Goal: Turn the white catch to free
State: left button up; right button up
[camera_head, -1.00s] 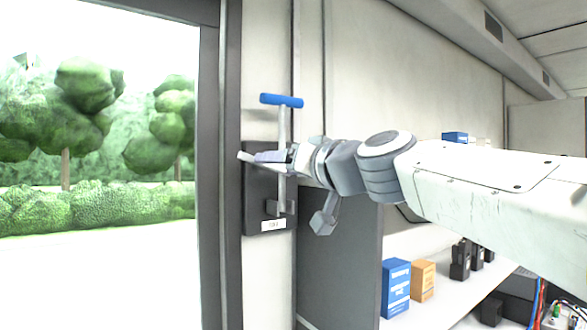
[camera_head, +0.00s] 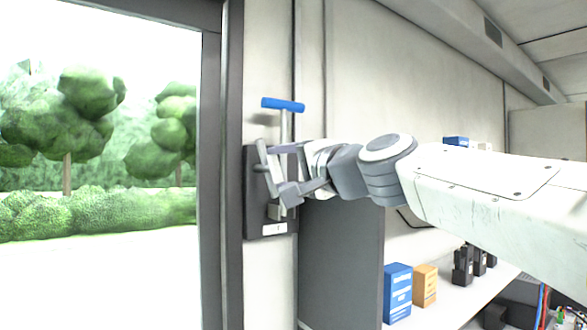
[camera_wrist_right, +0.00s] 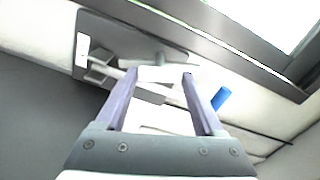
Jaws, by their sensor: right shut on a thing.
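The white catch (camera_wrist_right: 160,74) sits between the two fingertips of my right gripper (camera_wrist_right: 157,77) in the wrist view. The gripper is shut on it, with the fingers apart at its two sides. In the head view my right gripper (camera_head: 274,170) is in front of a dark wall plate (camera_head: 254,220), beside the door frame. There the catch is partly hidden by the gripper. A tool with a blue crossbar handle (camera_head: 283,104) and a grey shaft stands upright against the plate. The blue handle also shows in the wrist view (camera_wrist_right: 221,98). My left gripper is not in view.
The dark door frame (camera_head: 222,170) and open doorway are to the left. A grey panel (camera_head: 340,255) stands below my right arm. A shelf holds a blue box (camera_head: 397,292), an orange box (camera_head: 424,285) and black devices (camera_head: 463,265).

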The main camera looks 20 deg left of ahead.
jog(key=shift+m, duration=1.7)
jog(key=o, duration=1.4)
jog(key=b+v, duration=0.3)
jog(key=v, duration=0.7)
jog(key=shift+s+d, duration=0.15)
jog(key=shift+d, duration=0.1)
jog(key=shift+f, duration=0.1)
